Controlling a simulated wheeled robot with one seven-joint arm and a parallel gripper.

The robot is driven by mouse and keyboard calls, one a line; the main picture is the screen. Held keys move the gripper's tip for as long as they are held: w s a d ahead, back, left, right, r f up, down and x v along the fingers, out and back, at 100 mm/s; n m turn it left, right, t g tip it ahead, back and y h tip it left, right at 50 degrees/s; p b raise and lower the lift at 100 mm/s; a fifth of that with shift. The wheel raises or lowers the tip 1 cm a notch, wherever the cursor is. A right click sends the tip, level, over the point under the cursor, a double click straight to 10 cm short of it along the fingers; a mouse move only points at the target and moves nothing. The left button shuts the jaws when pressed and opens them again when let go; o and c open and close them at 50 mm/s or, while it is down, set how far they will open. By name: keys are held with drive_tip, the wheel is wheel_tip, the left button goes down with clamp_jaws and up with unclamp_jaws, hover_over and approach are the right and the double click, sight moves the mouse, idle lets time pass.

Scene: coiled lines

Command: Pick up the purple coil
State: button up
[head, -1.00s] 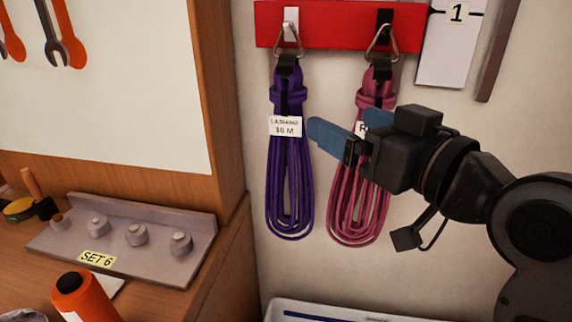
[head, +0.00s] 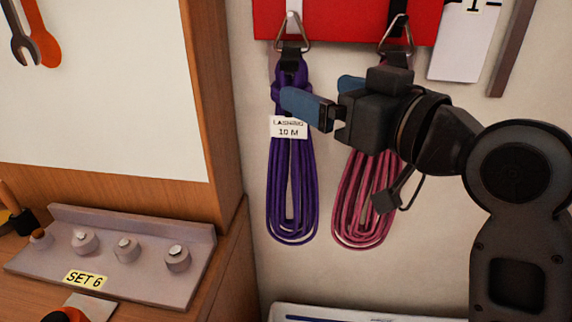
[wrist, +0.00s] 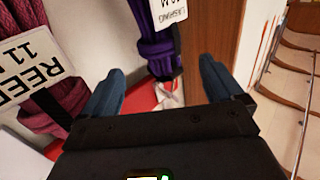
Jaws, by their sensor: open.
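The purple coil (head: 292,195) hangs from a metal triangle on the left hook of a red board. It has a white tag (head: 288,128) reading "LASHING 10 M". My gripper (head: 314,90) is open, with blue fingers, at the height of the coil's upper part. One finger overlaps the coil's right side just above the tag; I cannot tell whether it touches. In the wrist view, the purple coil (wrist: 158,50) shows ahead, between the spread fingers (wrist: 164,78), and nothing is held.
A pink coil (head: 365,205) hangs close on the right, partly behind my gripper; its tag reads "REED 11" in the wrist view (wrist: 28,65). The red board (head: 345,20) is above. A wooden cabinet side (head: 213,100) stands left. A white bin (head: 350,314) is below.

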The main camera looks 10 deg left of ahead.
sight(284, 127)
drive_tip(key=x, duration=0.5)
drive_tip(key=p+x, duration=0.1)
drive_tip(key=x, duration=0.1)
drive_tip(key=shift+a+f, duration=0.15)
drive_tip(key=shift+f, duration=0.25)
drive_tip(key=shift+c, duration=0.4)
clamp_jaws()
